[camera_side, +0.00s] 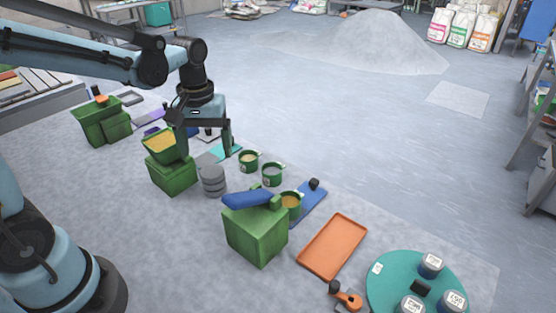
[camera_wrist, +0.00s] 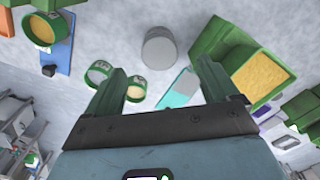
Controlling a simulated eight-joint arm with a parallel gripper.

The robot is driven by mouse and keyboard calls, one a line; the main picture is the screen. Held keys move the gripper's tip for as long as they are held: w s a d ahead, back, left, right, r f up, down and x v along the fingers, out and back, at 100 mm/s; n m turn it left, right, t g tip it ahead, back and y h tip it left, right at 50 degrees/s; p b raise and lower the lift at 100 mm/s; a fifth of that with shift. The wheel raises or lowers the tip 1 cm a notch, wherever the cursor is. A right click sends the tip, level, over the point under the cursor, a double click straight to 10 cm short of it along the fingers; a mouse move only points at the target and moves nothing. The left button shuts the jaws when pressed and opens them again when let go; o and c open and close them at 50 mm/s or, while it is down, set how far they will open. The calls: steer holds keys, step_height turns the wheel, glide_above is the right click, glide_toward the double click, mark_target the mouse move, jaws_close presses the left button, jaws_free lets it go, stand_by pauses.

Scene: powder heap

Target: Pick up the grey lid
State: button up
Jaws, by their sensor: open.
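A short grey ribbed cylinder (camera_side: 213,180), which looks like a stack of round grey lids, stands on the grey floor mat between two green boxes. I cannot make out one separate lid. It also shows in the wrist view (camera_wrist: 159,47), just beyond the fingertips and roughly centred between them. My gripper (camera_side: 207,152) points down above and a little behind the cylinder in the side view. Its two dark green fingers are wide apart with nothing held between them, as the wrist view (camera_wrist: 162,70) also shows.
A green bin with yellow powder (camera_side: 163,141) stands close left of the cylinder. A green box with a blue top (camera_side: 257,235) is at right front. Green cups (camera_side: 272,174) stand behind. An orange tray (camera_side: 333,247) and teal turntable (camera_side: 385,290) with jars lie further right.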

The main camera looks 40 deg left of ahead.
mark_target(212, 170)
steer(key=shift+w+a+f, duration=0.1)
steer(key=shift+w+f, duration=0.05)
steer(key=shift+f, duration=1.4)
steer(key=shift+w+f, duration=0.15)
steer(key=shift+f, duration=1.4)
steer(key=c, duration=1.1)
steer(key=shift+c, duration=0.2)
steer(key=shift+r, duration=0.2)
